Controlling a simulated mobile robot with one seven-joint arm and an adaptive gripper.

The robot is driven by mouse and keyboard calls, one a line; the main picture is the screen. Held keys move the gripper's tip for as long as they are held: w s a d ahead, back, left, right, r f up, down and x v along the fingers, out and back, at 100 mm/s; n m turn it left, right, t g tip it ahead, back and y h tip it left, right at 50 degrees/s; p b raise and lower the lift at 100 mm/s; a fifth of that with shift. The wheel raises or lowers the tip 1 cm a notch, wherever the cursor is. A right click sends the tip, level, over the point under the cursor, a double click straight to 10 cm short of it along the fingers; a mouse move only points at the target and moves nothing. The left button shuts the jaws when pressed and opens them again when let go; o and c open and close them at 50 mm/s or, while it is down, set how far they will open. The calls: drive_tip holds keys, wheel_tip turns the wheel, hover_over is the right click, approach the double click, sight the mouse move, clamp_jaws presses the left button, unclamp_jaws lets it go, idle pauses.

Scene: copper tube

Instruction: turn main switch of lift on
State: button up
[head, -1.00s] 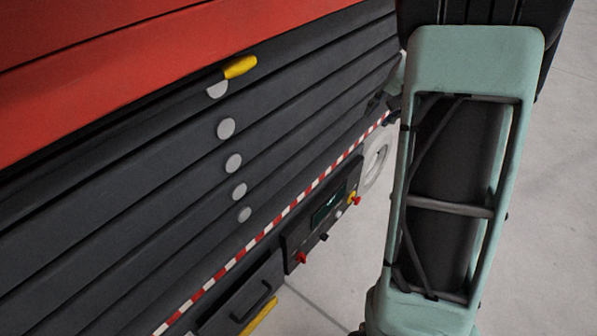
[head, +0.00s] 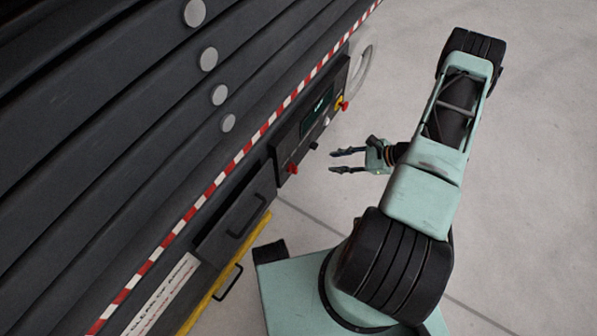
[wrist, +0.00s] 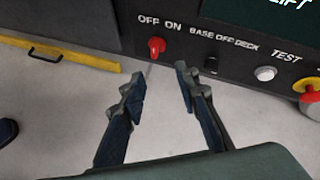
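The lift's control panel (head: 312,115) is on the dark side of the lift, below a red-and-white stripe. The main switch is a red knob (wrist: 157,46) under the "OFF ON" label in the wrist view; it also shows at the panel's lower left in the head view (head: 292,168). I cannot tell which label the knob points at. My gripper (head: 332,160) is open and empty, in front of the panel and apart from it. In the wrist view its two spread fingers (wrist: 158,84) point toward the panel, with the red knob above the gap between them.
Right of the knob are a black "BASE OFF DECK" switch (wrist: 211,66), a "TEST" button (wrist: 265,73) and a red-and-yellow stop button (wrist: 309,88). A drawer-like box with a handle (head: 248,217) and a yellow rail (head: 225,272) are left of the panel. Open grey floor (head: 540,220) lies to the right.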

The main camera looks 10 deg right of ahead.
sight(297, 170)
drive_tip(key=s+a+f+m+t+b, duration=0.1)
drive_tip(key=a+f+m+t+b, duration=0.1)
drive_tip(key=a+f+m+t, duration=0.35)
drive_tip(key=shift+m+g+y, duration=0.3)
drive_tip(key=shift+m+g, duration=0.15)
drive_tip(key=shift+g, duration=0.4)
drive_tip(key=b+x, duration=0.1)
drive_tip(key=x, duration=0.2)
drive_tip(key=f+x, duration=0.1)
drive_tip(key=x, duration=0.3)
drive_tip(key=b+x, duration=0.1)
drive_tip(key=x, duration=0.3)
drive_tip(key=shift+s+d+f+b, duration=0.1)
drive_tip(key=shift+d+f+b, duration=0.15)
drive_tip(key=shift+d+b, duration=0.1)
clamp_jaws()
